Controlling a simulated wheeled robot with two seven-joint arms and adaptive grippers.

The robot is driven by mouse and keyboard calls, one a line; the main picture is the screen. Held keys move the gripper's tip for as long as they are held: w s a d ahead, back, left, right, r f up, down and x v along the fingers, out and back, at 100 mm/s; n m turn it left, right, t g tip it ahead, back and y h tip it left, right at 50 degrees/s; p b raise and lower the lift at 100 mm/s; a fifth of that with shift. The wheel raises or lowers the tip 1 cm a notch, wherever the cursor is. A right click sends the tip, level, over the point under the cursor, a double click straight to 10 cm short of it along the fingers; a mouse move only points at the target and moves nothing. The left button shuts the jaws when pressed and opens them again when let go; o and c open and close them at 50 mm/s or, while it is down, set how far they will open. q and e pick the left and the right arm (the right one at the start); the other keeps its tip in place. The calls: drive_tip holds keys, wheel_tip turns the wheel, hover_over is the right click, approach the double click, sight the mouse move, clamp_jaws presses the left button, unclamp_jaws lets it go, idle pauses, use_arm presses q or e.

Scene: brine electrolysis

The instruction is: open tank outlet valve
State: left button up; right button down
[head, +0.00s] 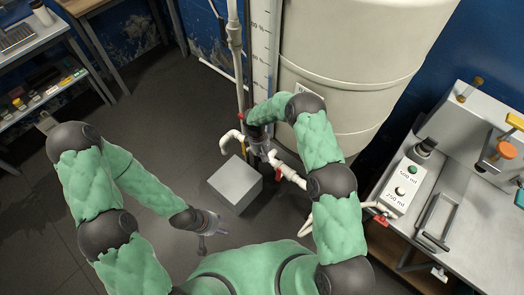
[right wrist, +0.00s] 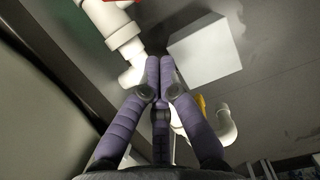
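The large cream tank (head: 345,60) stands at the back, with white outlet piping (head: 290,174) low on its front. A red valve handle (head: 278,177) sits on this piping; part of a red handle (right wrist: 128,2) also shows at the top edge of the right wrist view, above a white pipe fitting (right wrist: 122,35). My right gripper (head: 266,152) is beside the piping. In the right wrist view its purple fingers (right wrist: 160,62) meet at the tips, with nothing visible between them. My left gripper (head: 211,240) hangs low over the floor, its fingers apart and empty.
A grey box (head: 235,184) sits on the floor beside the piping. A vertical pipe (head: 236,60) and a white elbow (head: 230,138) stand left of the tank. A steel counter (head: 470,230) with a button box (head: 400,190) is at right. Floor at left is clear.

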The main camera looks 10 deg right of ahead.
sight(278, 174)
drive_tip(key=shift+s+d+f, duration=0.55)
drive_tip(key=shift+s+d, duration=0.15)
drive_tip(key=shift+s, duration=0.2)
drive_tip(key=shift+s+d+f, duration=0.55)
drive_tip(key=shift+s+d, duration=0.15)
drive_tip(key=shift+s, duration=0.2)
use_arm(q)
drive_tip(key=shift+f, duration=0.1)
